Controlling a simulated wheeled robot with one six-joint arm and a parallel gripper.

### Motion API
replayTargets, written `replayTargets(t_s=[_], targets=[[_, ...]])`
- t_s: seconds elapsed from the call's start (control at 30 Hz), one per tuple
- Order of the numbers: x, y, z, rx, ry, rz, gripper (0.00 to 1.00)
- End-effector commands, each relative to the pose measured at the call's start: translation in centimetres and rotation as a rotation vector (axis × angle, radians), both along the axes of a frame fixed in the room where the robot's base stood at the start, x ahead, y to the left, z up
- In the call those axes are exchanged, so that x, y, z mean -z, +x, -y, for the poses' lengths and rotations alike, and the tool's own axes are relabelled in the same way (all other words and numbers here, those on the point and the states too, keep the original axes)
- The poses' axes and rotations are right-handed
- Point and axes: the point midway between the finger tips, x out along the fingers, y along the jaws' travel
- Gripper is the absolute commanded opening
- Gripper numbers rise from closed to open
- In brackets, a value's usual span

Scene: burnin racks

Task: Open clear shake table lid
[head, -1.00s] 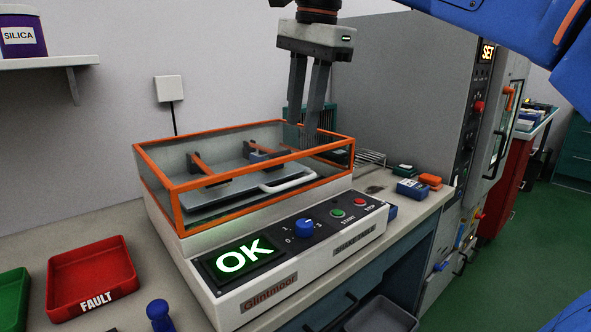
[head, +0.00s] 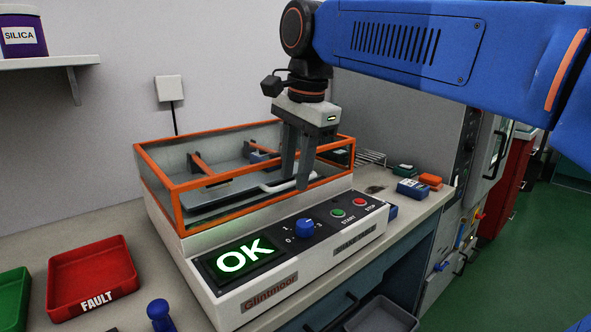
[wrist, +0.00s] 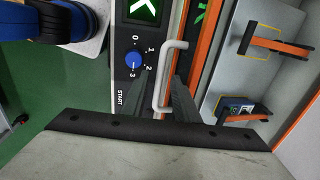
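The shake table (head: 290,262) stands on the bench with its clear, orange-framed lid (head: 180,218) closed. The white bar handle (head: 272,187) is on the lid's front side; it also shows in the wrist view (wrist: 172,62). My gripper (head: 296,183) points down at the front of the lid. Its two dark fingers are apart, with tips close around the right part of the handle. The wrist view shows the fingers (wrist: 166,88) beside the handle. I cannot tell whether they touch it. The lid hides nothing inside; a tray with orange-handled clamps shows through.
The control panel has a lit OK display (head: 245,258), a blue dial (head: 305,229) and green and red buttons. A red FAULT tray (head: 92,278) lies left. Small blue and orange blocks (head: 430,181) lie right, beside a grey cabinet.

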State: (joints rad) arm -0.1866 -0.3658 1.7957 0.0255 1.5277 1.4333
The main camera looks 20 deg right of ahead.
Motion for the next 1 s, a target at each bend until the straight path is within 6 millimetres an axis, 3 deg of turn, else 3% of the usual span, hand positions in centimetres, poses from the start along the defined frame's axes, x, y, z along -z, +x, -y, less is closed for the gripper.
replayTargets(t_s=[0.13, 0.27, 0.63, 0.77, 1.0], targets=[[0.0, 0.0, 0.0, 0.000, 0.000, 0.000, 0.28], [0.0, 0.0, 0.0, 0.000, 0.000, 0.000, 0.00], [-1.0, 0.0, 0.0, 0.000, 0.000, 0.001, 0.00], [-2.8, 0.1, 0.0, 0.000, 0.001, 0.003, 0.00], [-8.4, 0.9, -0.3, 0.000, 0.001, 0.006, 0.00]])
